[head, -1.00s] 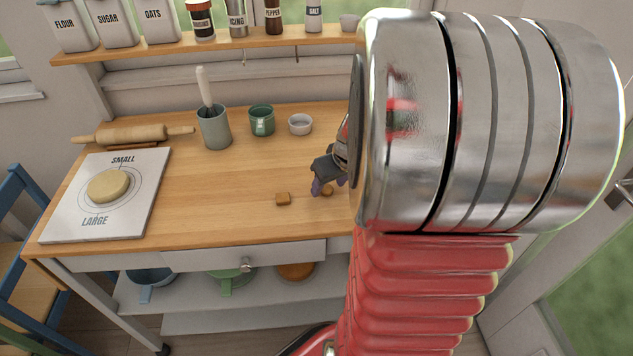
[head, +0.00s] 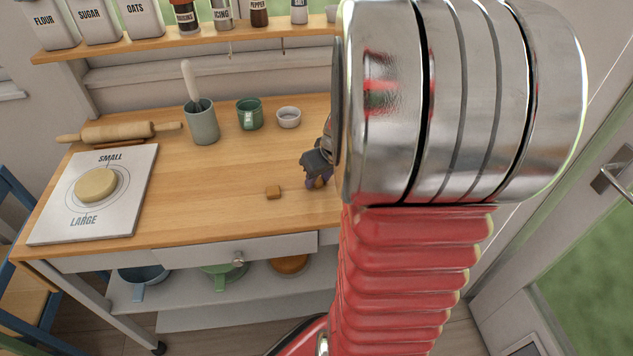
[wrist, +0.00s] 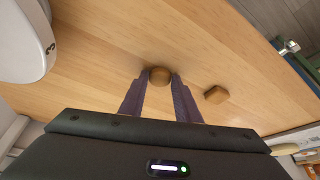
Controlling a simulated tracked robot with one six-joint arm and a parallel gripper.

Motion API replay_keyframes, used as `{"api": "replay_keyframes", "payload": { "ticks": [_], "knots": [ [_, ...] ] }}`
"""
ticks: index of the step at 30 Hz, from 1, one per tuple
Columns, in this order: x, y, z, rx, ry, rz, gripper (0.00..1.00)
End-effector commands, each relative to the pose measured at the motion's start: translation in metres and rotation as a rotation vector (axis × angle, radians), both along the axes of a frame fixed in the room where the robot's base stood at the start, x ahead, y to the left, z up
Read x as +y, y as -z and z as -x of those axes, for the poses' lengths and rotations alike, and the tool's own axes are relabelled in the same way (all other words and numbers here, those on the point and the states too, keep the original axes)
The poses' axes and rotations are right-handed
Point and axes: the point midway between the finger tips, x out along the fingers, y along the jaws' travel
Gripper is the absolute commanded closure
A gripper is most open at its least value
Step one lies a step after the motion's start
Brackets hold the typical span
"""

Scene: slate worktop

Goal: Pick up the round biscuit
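The round biscuit (wrist: 160,76) is a small brown disc between the fingertips in the wrist view. My gripper (wrist: 160,80) has its two dark purple fingers against opposite sides of it, with no clear gap visible. In the head view my gripper (head: 318,181) is low at the worktop, and the round biscuit (head: 319,184) shows partly between the fingers. It appears to be at worktop level. A second, squarish biscuit (head: 273,192) lies to the left on the wood; it also shows to the right of the fingers in the wrist view (wrist: 216,94).
The worktop (head: 210,180) is clear around the square biscuit. A green mug (head: 249,116), a white ramekin (head: 289,118) and a utensil pot (head: 202,124) stand at the back. A board with dough (head: 97,184) and a rolling pin (head: 120,133) are at left.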

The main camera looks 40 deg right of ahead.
Motion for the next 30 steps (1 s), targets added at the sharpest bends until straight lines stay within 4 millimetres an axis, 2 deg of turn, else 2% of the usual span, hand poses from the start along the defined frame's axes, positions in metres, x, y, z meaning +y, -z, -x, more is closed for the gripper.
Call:
{"api": "replay_keyframes", "payload": {
  "ticks": [2, 9, 19, 23, 30],
  "knots": [
    [0.0, 0.0, 0.0, 0.0, 0.0, 0.0, 0.76],
    [0.0, 0.0, 0.0, 0.0, 0.0, 0.0, 0.93],
    [0.0, -0.004, 0.0, -0.002, 0.0, 0.0, 0.94],
    [0.0, -0.015, -0.001, -0.003, -0.001, 0.002, 0.94],
    [-0.001, -0.055, 0.0, -0.003, -0.001, 0.004, 0.94]
  ]
}}
